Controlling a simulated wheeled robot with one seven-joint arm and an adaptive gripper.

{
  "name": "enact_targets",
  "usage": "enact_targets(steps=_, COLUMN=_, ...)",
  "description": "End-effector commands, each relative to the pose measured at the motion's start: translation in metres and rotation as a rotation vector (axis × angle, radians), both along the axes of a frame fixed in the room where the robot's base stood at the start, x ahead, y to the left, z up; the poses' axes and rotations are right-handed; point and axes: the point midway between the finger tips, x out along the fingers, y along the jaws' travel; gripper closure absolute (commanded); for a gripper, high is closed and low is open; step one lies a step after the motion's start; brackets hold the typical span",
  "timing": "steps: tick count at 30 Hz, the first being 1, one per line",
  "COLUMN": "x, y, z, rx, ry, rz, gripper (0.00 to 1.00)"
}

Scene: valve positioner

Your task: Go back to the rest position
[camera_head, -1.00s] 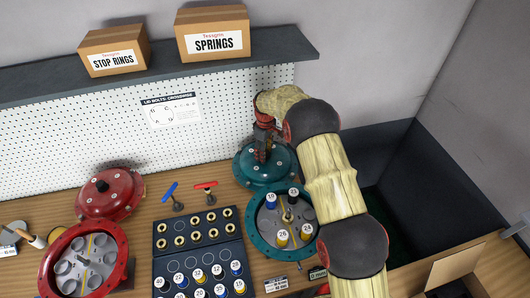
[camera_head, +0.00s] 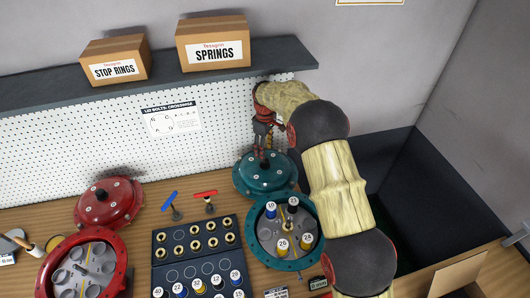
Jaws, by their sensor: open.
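My gripper (camera_head: 264,143) is open, pointing down just above the teal lid (camera_head: 266,178) at the back of the bench. The gap between its fingertips and the lid's top knob is hard to judge. In front of the lid stands the open teal housing (camera_head: 261,251), with several numbered springs, yellow and blue, and a central stem in it. My arm reaches in from the lower right and covers part of the bench's right side.
A red lid (camera_head: 108,203) and an open red housing (camera_head: 62,262) stand on the left. A dark tray (camera_head: 205,235) of rings and springs lies mid-bench, with two T-handled tools behind it. A shelf (camera_head: 160,80) with two boxes overhangs. A dark bin (camera_head: 385,165) is at right.

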Motion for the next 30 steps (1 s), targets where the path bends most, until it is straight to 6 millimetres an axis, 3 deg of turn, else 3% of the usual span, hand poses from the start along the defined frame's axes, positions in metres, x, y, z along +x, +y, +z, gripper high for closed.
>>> enact_targets(steps=10, x=0.0, y=0.0, z=0.0, rx=0.0, ry=-0.001, rz=-0.01, gripper=0.52)
enact_targets(steps=15, x=0.001, y=0.0, z=-0.002, rx=0.002, ry=-0.008, rz=-0.108, gripper=0.52)
enact_targets(steps=19, x=-0.03, y=-0.006, z=-0.03, rx=-0.017, ry=0.052, rz=-0.22, gripper=0.52)
enact_targets(steps=21, x=-0.047, y=-0.01, z=-0.032, rx=-0.025, ry=0.072, rz=-0.27, gripper=0.52)
enact_targets(steps=30, x=-0.115, y=-0.033, z=0.005, rx=-0.036, ry=0.083, rz=-0.466, gripper=0.52)
